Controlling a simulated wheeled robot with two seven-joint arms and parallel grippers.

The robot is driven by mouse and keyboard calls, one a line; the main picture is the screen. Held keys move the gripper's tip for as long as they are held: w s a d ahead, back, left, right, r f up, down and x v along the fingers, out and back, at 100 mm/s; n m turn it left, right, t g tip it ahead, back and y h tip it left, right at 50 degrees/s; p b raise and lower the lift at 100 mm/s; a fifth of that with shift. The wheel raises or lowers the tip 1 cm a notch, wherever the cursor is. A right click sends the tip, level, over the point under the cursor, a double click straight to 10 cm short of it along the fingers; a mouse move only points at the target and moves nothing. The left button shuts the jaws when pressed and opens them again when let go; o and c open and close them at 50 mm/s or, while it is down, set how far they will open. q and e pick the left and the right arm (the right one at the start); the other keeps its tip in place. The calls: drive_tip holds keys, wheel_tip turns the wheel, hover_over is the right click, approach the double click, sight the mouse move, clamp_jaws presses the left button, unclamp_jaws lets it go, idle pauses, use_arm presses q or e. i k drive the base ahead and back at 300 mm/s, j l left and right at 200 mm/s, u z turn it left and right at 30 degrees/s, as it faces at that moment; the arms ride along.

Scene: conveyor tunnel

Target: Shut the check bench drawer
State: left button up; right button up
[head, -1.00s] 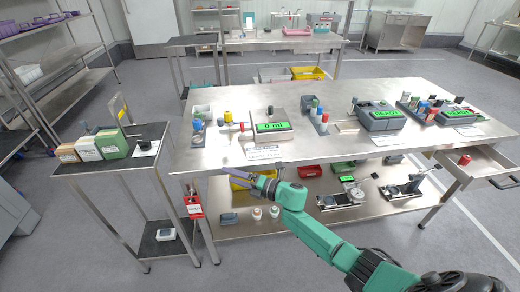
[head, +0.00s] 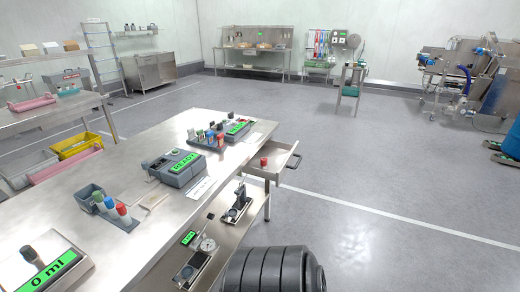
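The check bench (head: 122,165) runs from the lower left to the middle of the head view. Its drawer (head: 270,175) stands open at the bench's right end, pulled out toward the right. The drawer's dark handle (head: 292,168) is on its outer front. A small red-capped item (head: 264,162) is in the drawer. Neither of my grippers is in view. A dark ribbed part at the bottom of the view hides some of the floor beside the bench.
Grey devices with green displays (head: 176,167) and colored bottles (head: 123,212) stand on the bench. Gauges (head: 207,245) sit on the lower shelf. The floor (head: 380,190) right of the drawer is clear. Pump equipment (head: 455,75) stands at the far right.

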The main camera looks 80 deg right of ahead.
sight(281, 157)
drive_tip(key=i+l+z, duration=0.2)
drive_tip(key=z, duration=2.8)
